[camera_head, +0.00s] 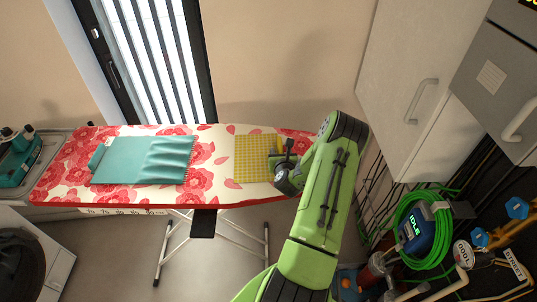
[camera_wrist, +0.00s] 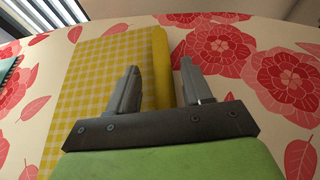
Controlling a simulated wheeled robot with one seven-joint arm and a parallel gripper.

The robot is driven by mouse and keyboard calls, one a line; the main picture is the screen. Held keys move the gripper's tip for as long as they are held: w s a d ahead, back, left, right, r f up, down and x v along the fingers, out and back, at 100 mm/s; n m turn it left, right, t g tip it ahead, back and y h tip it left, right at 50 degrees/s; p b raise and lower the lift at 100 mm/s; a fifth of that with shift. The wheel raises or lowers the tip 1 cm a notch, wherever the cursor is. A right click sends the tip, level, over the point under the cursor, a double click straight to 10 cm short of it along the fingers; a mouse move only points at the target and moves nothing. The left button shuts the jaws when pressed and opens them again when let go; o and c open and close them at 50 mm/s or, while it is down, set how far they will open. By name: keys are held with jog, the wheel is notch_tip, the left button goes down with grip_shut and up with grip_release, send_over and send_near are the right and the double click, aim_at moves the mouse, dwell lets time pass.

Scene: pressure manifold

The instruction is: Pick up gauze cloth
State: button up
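The gauze cloth (camera_head: 254,157) is a yellow checked cloth lying flat on the right part of a floral ironing board (camera_head: 220,187). In the wrist view the cloth (camera_wrist: 97,72) has a thicker, plain yellow folded or rolled edge (camera_wrist: 160,62) on its right side. My gripper (camera_head: 277,158) is over the right edge of the cloth. In the wrist view my gripper (camera_wrist: 160,80) is open, with one finger on each side of the yellow edge. I cannot tell whether the fingers touch it.
A teal cloth (camera_head: 145,160) lies on the board's left part. A teal device (camera_head: 20,157) stands far left. At the right are a cabinet (camera_head: 405,90), a coiled green hose (camera_head: 425,228) and pipes. The floor below the board is open.

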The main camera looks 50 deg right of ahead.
jog(key=shift+s+a+r, duration=0.1)
jog(key=shift+a, duration=0.05)
jog(key=shift+c, duration=1.2)
jog(key=shift+d+f, duration=0.25)
jog(key=shift+d, duration=0.2)
jog(key=c, duration=0.5)
grip_shut()
jog(key=shift+a, duration=0.1)
notch_tip(320, 180, up, 10)
jog(key=p, duration=0.4)
jog(key=shift+p, duration=0.3)
